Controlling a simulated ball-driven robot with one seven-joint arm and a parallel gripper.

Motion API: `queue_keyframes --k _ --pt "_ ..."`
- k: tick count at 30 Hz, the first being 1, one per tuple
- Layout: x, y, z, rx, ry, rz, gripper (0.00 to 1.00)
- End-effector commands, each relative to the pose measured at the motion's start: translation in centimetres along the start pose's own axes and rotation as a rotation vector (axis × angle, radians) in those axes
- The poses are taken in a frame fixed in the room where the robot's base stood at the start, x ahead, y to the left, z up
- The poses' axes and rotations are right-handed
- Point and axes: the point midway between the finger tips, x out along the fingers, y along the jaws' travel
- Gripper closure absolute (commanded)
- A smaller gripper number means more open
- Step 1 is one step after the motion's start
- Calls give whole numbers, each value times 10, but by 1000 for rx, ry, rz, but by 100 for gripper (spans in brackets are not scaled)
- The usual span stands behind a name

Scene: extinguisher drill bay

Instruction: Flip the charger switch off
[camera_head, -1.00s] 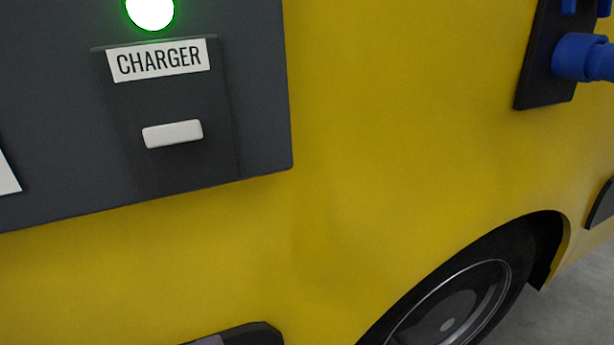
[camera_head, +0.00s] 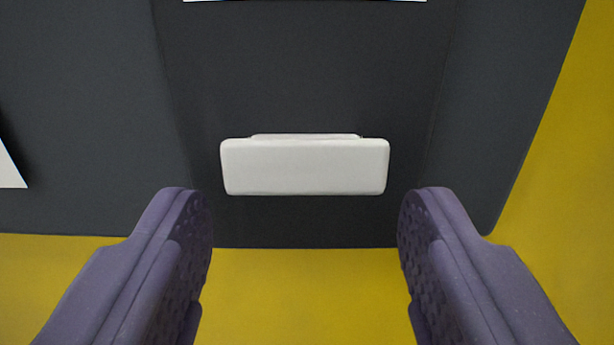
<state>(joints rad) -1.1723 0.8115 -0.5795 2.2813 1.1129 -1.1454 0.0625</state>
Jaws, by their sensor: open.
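The charger switch (camera_head: 305,167) is a white rounded bar on a dark switch plate (camera_head: 305,60). It sits in the middle of the head camera view, with its wide face toward me. My gripper (camera_head: 306,215) is open, with its two purple fingers spread to the left and right. The fingertips appear just below and outside the ends of the switch. Nothing is between the fingers. I cannot tell how far the fingertips are from the plate. The green lamp is out of view.
The switch plate is on a dark grey panel (camera_head: 80,130). Yellow vehicle body (camera_head: 305,295) shows below the panel and at the right. A white label edge (camera_head: 305,1) is cut off at the top, and a white corner (camera_head: 9,168) shows at the left.

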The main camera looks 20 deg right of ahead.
Motion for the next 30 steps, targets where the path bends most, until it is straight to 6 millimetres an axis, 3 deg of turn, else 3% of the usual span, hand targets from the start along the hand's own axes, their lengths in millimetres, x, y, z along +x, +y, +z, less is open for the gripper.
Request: queue_keyframes --k 8,15,30 --pt "3 0 -1 0 0 -1 38" --pt "3 0 -1 0 0 -1 93" --pt "5 0 3 0 109 0 94"
